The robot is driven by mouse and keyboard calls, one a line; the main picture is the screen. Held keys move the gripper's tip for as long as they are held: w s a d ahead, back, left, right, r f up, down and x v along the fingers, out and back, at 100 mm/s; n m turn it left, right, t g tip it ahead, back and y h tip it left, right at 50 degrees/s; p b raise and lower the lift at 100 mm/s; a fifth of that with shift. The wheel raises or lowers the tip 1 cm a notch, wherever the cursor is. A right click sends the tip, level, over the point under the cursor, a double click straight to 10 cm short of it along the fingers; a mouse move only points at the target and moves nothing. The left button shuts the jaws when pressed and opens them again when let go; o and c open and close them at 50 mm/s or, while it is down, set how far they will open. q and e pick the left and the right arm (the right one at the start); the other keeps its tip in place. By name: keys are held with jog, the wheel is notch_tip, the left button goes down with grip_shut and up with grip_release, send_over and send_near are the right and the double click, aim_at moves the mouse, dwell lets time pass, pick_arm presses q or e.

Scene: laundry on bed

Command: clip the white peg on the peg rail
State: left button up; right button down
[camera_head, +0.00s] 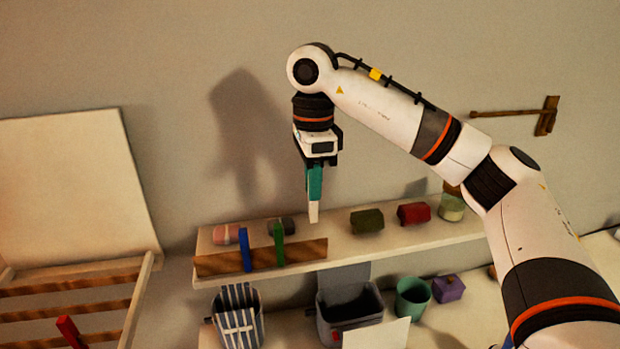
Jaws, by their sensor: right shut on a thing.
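The white peg (314,212) points downward from the teal fingers of my right gripper (314,196), which is shut on it. The peg hangs above the shelf, near the right end of the wooden peg rail (205,265) and apart from it. A blue peg (245,250) and a green peg (279,244) stand upright on the rail. My left gripper is not in view.
Below are a striped bag (238,318), a dark bin (350,312) and a green cup (412,297). A wooden rack (140,297) with a red peg (70,331) stands left.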

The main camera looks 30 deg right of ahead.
jog(key=shift+s, duration=0.2)
jog(key=shift+w, duration=0.1)
jog(key=shift+w+f, duration=0.2)
jog(key=shift+w, duration=0.1)
jog(key=shift+w+f+b, duration=0.2)
jog(key=shift+f+b, duration=0.4)
jog(key=shift+f, duration=0.4)
jog(key=shift+s+f, duration=0.1)
jog(key=shift+f, duration=0.2)
jog(key=shift+s+f+b, duration=0.1)
jog(key=shift+f+b, duration=0.2)
jog(key=shift+b, duration=0.15)
jog(key=shift+f, duration=0.35)
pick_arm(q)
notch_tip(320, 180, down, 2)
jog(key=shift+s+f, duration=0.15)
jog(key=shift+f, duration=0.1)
